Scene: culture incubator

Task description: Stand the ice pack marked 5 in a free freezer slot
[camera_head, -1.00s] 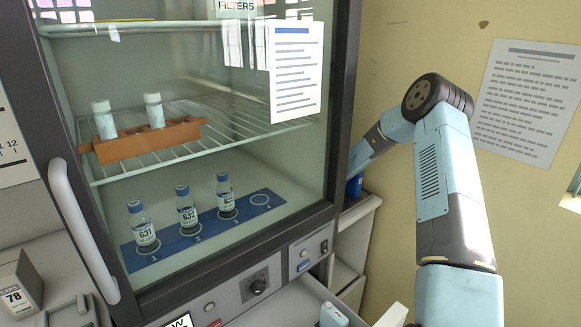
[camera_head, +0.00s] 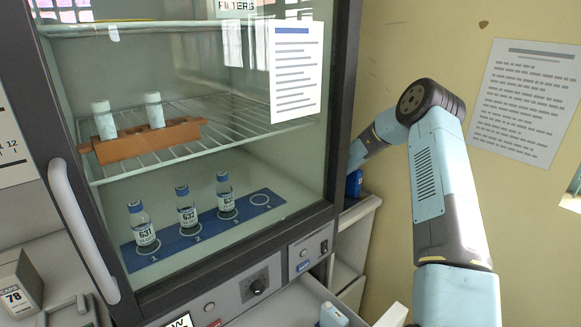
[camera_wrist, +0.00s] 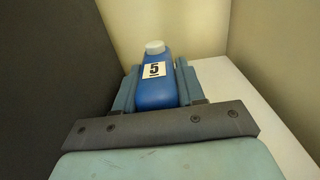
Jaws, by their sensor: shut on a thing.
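The ice pack marked 5 (camera_wrist: 156,85) is a blue bottle-like block with a white cap and a white label, seen in the wrist view. My gripper (camera_wrist: 156,88) is shut on it, one finger on each side. In the head view a bit of blue (camera_head: 354,184) shows beside the incubator at the end of my arm; the gripper itself is hidden there. A freezer drawer (camera_head: 290,310) stands pulled out at the bottom, with a pale blue-and-white pack (camera_head: 332,315) partly visible in it. The drawer's slots are mostly out of view.
The incubator's glass door (camera_head: 200,65) is shut, with numbered vials (camera_head: 188,212) and an orange rack (camera_head: 150,138) behind it. A white shelf unit (camera_head: 352,255) stands right of it, against the yellow wall (camera_head: 400,40). In the wrist view a dark wall (camera_wrist: 50,70) rises close on the left.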

